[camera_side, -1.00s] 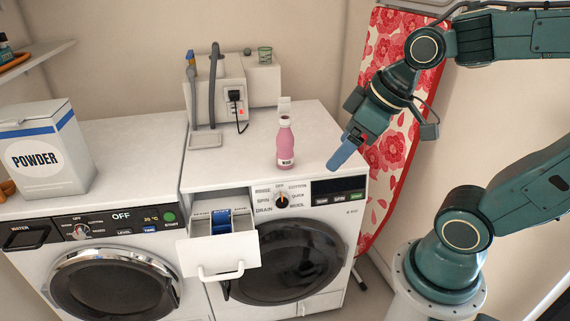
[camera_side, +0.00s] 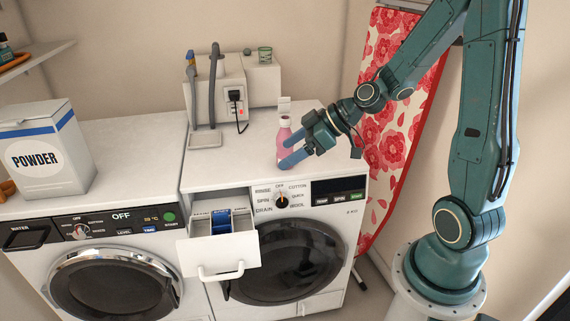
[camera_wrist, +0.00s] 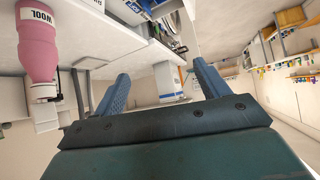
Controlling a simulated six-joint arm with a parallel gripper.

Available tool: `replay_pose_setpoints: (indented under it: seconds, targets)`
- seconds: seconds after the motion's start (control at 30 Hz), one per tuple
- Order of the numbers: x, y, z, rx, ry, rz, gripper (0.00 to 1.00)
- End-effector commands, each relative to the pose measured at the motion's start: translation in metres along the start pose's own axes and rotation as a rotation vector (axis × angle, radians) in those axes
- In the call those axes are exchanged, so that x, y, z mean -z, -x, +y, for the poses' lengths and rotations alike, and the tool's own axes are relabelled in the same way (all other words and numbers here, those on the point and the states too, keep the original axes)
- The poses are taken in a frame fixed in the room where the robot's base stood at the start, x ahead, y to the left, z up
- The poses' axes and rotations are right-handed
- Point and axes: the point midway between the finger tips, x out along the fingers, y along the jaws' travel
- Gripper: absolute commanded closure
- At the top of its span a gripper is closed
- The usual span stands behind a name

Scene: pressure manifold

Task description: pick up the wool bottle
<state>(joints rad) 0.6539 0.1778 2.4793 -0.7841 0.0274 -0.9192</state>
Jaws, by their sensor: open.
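The wool bottle (camera_side: 283,131) is pink with a pale cap and stands upright on top of the right washing machine. In the wrist view the bottle (camera_wrist: 38,40) shows at the upper left, its WOOL label in sight and its cap lower in the picture. My gripper (camera_side: 286,153) is open, with blue fingers beside the bottle, partly covering it in the side view. In the wrist view the gripper (camera_wrist: 160,70) has the bottle outside its left finger, not between the fingers. Whether a finger touches the bottle cannot be told.
A POWDER box (camera_side: 42,150) stands on the left machine. A white unit with a grey hose (camera_side: 215,85) and a plug stands behind. The detergent drawer (camera_side: 218,250) is pulled open at the front. A red floral ironing board (camera_side: 385,150) leans at the right.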

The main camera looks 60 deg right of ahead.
Motion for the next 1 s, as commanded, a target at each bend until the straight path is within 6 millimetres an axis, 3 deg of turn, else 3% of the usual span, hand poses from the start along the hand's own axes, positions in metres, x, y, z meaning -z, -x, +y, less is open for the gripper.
replay_pose_setpoints:
  seconds: [0.3,0.63,0.8,1.0]
  targets:
    - [-0.022,-0.009,0.062,-0.11,-0.066,0.197,0.26]
    - [-0.063,0.003,0.13,-0.328,-0.167,0.35,0.26]
    - [-0.082,0.01,0.151,-0.414,-0.204,0.381,0.26]
    - [-0.088,0.013,0.158,-0.447,-0.216,0.391,0.26]
